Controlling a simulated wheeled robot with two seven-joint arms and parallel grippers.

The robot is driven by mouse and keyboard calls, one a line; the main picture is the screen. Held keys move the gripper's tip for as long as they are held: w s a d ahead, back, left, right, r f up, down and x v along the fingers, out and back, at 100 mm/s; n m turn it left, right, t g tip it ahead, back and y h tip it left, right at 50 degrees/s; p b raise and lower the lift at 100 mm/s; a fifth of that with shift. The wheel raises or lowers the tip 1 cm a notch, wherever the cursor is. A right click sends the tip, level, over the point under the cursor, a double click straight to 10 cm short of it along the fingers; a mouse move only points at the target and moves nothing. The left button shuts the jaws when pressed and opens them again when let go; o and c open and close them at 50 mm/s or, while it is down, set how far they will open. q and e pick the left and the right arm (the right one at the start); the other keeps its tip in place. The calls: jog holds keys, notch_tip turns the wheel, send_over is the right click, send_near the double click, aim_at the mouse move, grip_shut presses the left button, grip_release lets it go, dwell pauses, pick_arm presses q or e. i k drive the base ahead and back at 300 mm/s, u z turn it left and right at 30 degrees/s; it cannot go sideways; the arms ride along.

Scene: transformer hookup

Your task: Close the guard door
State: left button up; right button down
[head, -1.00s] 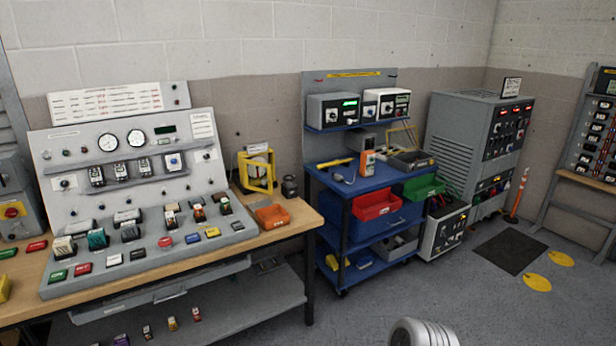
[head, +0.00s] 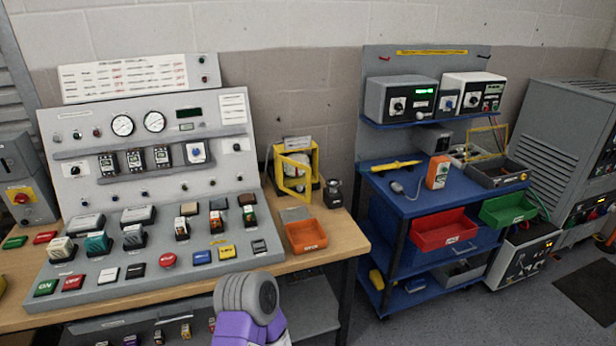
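The guard is a small yellow-framed box (head: 316,166) at the back right of the wooden bench in the head view, with a pale round dial inside. Its yellow-framed door (head: 281,184) appears swung out toward me at the front left, standing ajar. A grey, ribbed, rounded part of my arm with purple below it rises at the bottom centre, in front of the bench and well apart from the guard. No gripper fingers show in the view.
An orange bin (head: 306,236) sits in front of the guard, and a small dark device (head: 333,194) stands right of it. The sloped control console (head: 150,262) fills the bench to the left. A blue cart (head: 420,205) stands to the right.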

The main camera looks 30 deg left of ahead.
aim_at(280, 160)
jog(key=u, duration=0.65)
jog(key=i, duration=1)
jog(key=u, duration=1)
